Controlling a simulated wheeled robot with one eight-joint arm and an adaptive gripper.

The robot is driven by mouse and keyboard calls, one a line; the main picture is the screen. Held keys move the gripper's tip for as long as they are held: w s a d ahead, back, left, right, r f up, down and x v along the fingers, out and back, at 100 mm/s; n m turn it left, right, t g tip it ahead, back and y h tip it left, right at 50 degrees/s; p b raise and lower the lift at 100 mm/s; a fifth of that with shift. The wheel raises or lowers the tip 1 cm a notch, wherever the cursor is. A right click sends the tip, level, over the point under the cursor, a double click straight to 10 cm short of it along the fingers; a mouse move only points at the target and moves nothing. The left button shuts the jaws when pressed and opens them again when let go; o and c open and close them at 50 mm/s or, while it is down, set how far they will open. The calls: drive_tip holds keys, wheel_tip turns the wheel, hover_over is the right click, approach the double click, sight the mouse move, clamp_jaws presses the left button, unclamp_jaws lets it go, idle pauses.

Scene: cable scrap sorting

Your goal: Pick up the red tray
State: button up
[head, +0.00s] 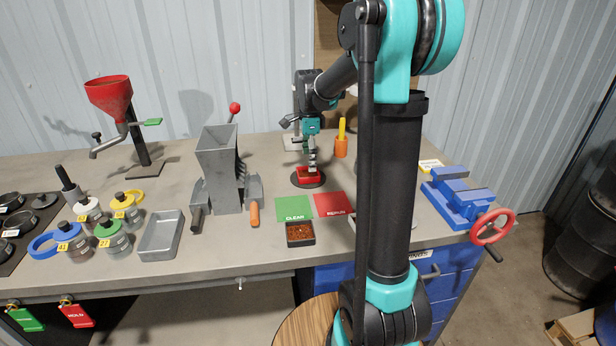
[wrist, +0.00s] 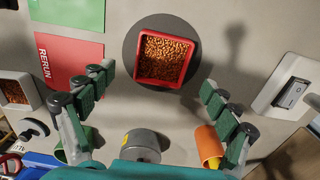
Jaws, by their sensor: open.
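The red tray (wrist: 166,17) shows whole in the wrist view, filled with small copper-brown granules and standing on a dark round pad (wrist: 131,46). In the head view the red tray (head: 307,178) is on the bench with my gripper (head: 311,160) directly above it. In the wrist view my gripper (wrist: 165,95) is open, with its two green-padded fingers spread wide. The tray lies beyond the fingertips and between their lines. The fingers appear apart from it, and nothing is held.
A green CLEAR card (head: 293,208) and a red RERUN card (head: 334,204) lie in front. A black tray of granules (head: 300,234) sits by the front edge. An orange cup (head: 341,147) stands behind right, a grey granulator (head: 219,170) left, a blue vise (head: 458,196) right.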

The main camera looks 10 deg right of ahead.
sight(308, 175)
drive_tip(key=shift+w+a+f, duration=0.15)
drive_tip(key=shift+f, duration=2.1)
drive_tip(key=shift+r, duration=0.1)
drive_tip(key=c, duration=1.4)
